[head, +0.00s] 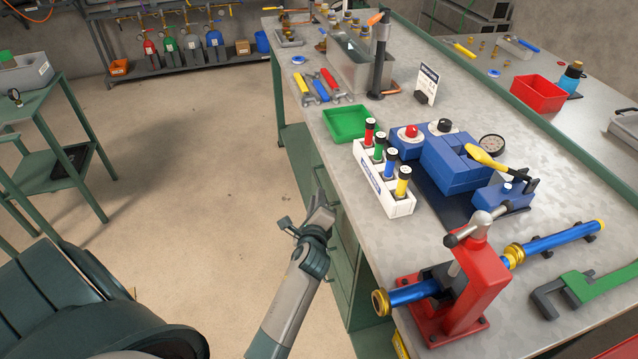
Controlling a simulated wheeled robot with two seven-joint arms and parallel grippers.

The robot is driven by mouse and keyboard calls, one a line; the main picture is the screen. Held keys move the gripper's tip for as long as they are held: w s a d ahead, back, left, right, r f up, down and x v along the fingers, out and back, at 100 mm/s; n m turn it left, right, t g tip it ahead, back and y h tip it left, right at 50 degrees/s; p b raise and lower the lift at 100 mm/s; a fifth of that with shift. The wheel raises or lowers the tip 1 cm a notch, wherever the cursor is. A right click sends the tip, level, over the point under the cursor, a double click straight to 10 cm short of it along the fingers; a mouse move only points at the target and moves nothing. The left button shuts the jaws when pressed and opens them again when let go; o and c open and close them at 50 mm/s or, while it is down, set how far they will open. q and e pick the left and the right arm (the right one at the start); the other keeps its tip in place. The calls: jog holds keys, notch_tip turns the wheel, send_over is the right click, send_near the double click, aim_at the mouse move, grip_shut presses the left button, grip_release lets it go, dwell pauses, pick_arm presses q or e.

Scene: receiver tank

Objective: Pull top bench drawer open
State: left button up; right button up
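The workbench (330,148) has a grey metal top and a green frame, and runs away from me on the right. Green drawer fronts (343,278) show steeply from the side below its left edge. The top drawer is mostly hidden by the bench edge and my gripper, and I cannot make out its handle or any gap. My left gripper (320,207) is at the bench's left side, just below the top, close to the drawer fronts. I cannot tell whether it touches them or whether its fingers are apart. My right gripper is not in view.
On the bench near the edge are a red vise (467,290) clamping a blue tube, a white rack (384,180) of coloured cylinders, and a green tray (347,123). A green side table (50,110) stands at the left. The floor between is clear.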

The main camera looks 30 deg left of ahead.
aim_at(319, 182)
pick_arm(q)
jog(key=x, duration=0.8)
jog(key=shift+w+a, duration=0.25)
grip_shut()
